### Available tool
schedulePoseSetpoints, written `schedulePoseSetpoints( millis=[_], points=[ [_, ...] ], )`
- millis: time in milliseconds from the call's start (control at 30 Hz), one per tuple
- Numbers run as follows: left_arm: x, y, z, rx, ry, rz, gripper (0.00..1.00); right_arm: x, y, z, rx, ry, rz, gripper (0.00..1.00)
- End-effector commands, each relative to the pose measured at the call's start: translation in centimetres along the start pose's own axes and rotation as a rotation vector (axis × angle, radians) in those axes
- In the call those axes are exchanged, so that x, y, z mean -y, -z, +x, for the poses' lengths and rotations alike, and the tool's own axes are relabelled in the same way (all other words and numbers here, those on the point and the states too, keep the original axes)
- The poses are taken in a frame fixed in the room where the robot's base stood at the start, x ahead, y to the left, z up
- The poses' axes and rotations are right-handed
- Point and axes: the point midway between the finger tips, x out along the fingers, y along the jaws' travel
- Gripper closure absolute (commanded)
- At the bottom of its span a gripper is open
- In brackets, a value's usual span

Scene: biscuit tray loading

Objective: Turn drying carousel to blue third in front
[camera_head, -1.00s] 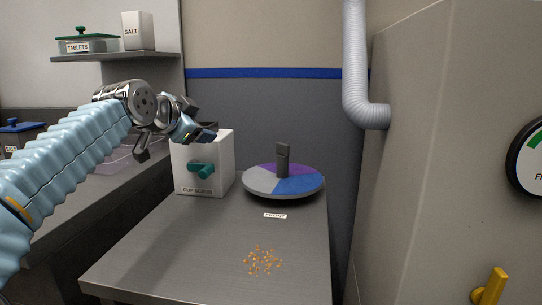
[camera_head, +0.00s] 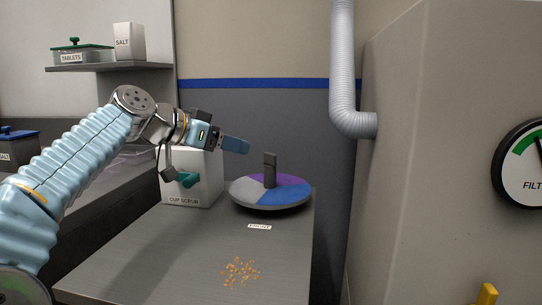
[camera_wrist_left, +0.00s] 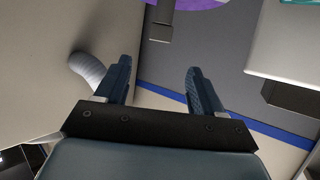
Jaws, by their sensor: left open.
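The drying carousel (camera_head: 246,197) is a round disc on the steel table, with grey, blue and purple thirds. The blue third (camera_head: 290,190) faces right and partly front, the grey third faces front left, and the purple third is at the back. A dark upright handle (camera_head: 270,170) stands on the disc. The white FRONT label (camera_head: 259,226) lies on the table before it. My left gripper (camera_head: 236,145) is open and empty, above and left of the handle. The left wrist view shows its two fingers (camera_wrist_left: 158,85) apart, with the handle (camera_wrist_left: 161,22) beyond them. My right gripper is not in view.
A white CUP SCRUB box (camera_head: 190,190) with a teal knob stands left of the carousel. Orange crumbs (camera_head: 240,271) lie on the steel table (camera_head: 175,250). A large grey cabinet (camera_head: 430,150) rises at the right, with a grey duct (camera_head: 343,70) beside it.

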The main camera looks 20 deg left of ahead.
Motion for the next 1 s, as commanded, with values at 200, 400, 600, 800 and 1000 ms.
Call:
schedulePoseSetpoints(
  millis=[200, 400, 600, 800, 1000],
  points=[
    [-0.1, 0.1, 3.7, 0.001, -0.003, 0.000, 0.32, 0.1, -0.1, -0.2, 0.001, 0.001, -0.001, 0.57],
    [-0.1, 0.0, 8.4, 0.003, -0.001, 0.000, 0.32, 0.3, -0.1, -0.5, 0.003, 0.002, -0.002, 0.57],
    [0.0, 0.1, 11.8, 0.001, 0.000, 0.001, 0.32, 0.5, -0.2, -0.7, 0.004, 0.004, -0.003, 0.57],
    [0.1, 0.1, 13.2, -0.001, 0.002, 0.001, 0.32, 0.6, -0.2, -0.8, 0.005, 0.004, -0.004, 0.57],
    [0.1, 0.0, 13.3, -0.001, 0.002, 0.001, 0.32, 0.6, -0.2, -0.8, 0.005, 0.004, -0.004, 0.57]
  ],
)
